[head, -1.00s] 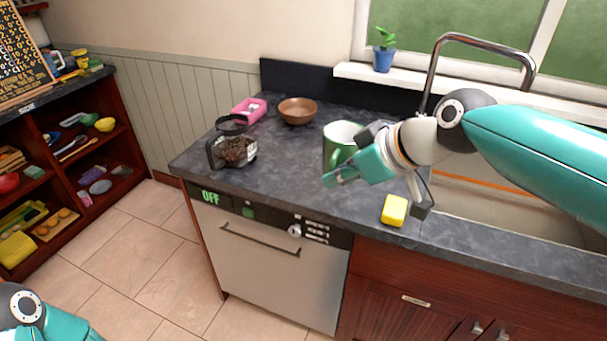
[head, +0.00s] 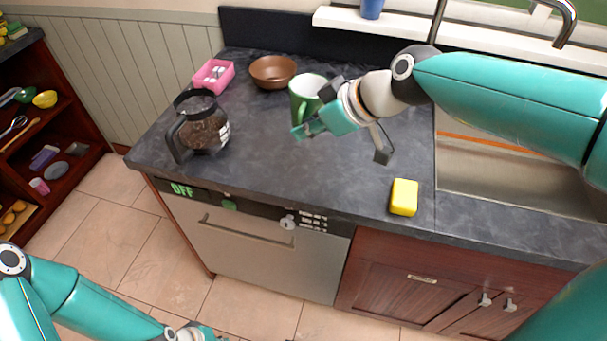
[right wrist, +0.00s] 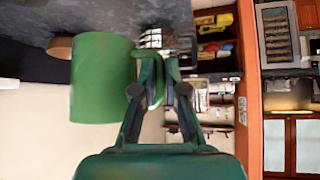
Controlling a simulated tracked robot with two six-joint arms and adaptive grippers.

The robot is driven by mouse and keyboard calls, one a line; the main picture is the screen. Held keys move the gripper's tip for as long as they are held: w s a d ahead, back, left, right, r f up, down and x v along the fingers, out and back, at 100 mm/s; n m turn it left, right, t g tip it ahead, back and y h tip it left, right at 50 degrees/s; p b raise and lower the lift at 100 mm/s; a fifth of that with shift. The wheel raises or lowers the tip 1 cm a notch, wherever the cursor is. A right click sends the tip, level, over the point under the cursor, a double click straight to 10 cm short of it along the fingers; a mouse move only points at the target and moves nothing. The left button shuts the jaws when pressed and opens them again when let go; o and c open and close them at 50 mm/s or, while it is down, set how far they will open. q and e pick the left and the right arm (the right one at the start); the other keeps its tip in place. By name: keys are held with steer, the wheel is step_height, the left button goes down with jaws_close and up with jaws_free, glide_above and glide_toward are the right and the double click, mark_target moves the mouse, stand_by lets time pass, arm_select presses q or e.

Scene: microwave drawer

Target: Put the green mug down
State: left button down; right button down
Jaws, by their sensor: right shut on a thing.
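The green mug (head: 305,95) is upright at the back of the dark counter, just right of the brown bowl. My right gripper (head: 309,128) is shut on the mug's handle, on its near side. In the right wrist view the mug (right wrist: 101,78) fills the left, with its handle between the gripper's fingers (right wrist: 160,80). I cannot tell whether the mug's base touches the counter. My left gripper (head: 200,333) shows only partly at the bottom edge, and its fingers are cut off.
A coffee pot (head: 203,130) stands at the counter's left. A pink box (head: 213,76) and the brown bowl (head: 273,71) are at the back. A yellow sponge (head: 404,197) lies near the front by the sink (head: 500,165). The counter's middle is clear.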

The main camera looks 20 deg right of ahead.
step_height(320, 180, down, 10)
steer(key=shift+w+f+b, duration=0.1)
steer(key=shift+b, duration=0.75)
steer(key=shift+f+b, duration=0.85)
steer(key=shift+f, duration=1.3)
steer(key=shift+f, duration=0.1)
steer(key=c, duration=1.2)
jaws_free()
